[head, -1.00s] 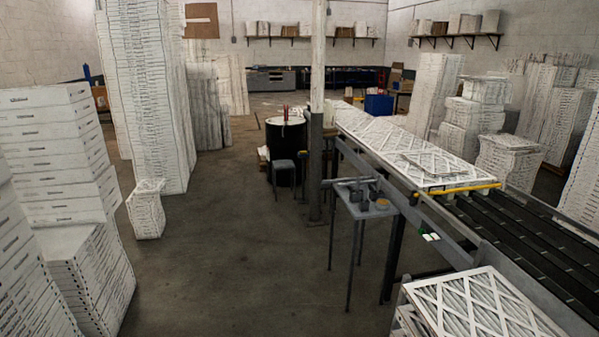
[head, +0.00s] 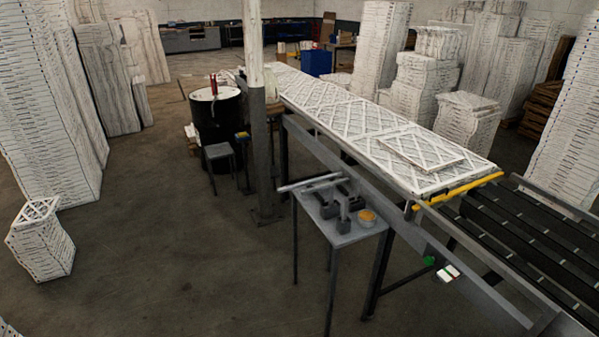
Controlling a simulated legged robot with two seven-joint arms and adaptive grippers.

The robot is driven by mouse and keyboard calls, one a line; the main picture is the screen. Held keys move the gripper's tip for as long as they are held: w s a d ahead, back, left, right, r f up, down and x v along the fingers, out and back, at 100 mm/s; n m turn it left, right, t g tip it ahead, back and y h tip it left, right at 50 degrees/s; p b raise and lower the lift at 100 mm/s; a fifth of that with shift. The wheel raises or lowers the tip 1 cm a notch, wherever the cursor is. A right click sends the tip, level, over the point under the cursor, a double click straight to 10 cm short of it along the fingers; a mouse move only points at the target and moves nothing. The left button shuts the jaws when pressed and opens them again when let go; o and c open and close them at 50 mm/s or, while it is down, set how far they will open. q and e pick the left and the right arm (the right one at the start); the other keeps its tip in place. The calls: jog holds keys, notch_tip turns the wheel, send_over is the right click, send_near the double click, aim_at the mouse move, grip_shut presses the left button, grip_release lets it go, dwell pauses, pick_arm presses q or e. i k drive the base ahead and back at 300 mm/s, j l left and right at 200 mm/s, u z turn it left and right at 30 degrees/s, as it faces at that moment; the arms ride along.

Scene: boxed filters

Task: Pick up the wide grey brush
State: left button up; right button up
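A small grey table (head: 343,237) stands beside the conveyor, right of the view's middle. Several grey items lie on it. A long light-grey bar-like item (head: 310,183) lies along its far left edge and overhangs the side. Dark grey upright pieces (head: 343,210) stand near the table's middle, and a round orange-topped item (head: 367,216) sits near its right side. I cannot tell for sure which of these is the wide grey brush. Neither of my grippers is in view.
The conveyor (head: 505,225) carries framed filters (head: 400,165) and has a yellow bar (head: 458,190). A post (head: 256,120), a black drum (head: 217,122) and a stool (head: 218,152) stand behind the table. A short box stack (head: 41,240) stands left. The floor (head: 180,260) in front is open.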

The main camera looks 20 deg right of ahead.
aim_at(331, 187)
jog(key=i+z, duration=0.1)
jog(key=i, duration=0.4)
jog(key=i+j+z, duration=0.15)
jog(key=i, duration=0.3)
jog(key=i+j+z, duration=0.1)
jog(key=i, duration=0.4)
jog(key=i+j+z, duration=0.15)
jog(key=i, duration=0.3)
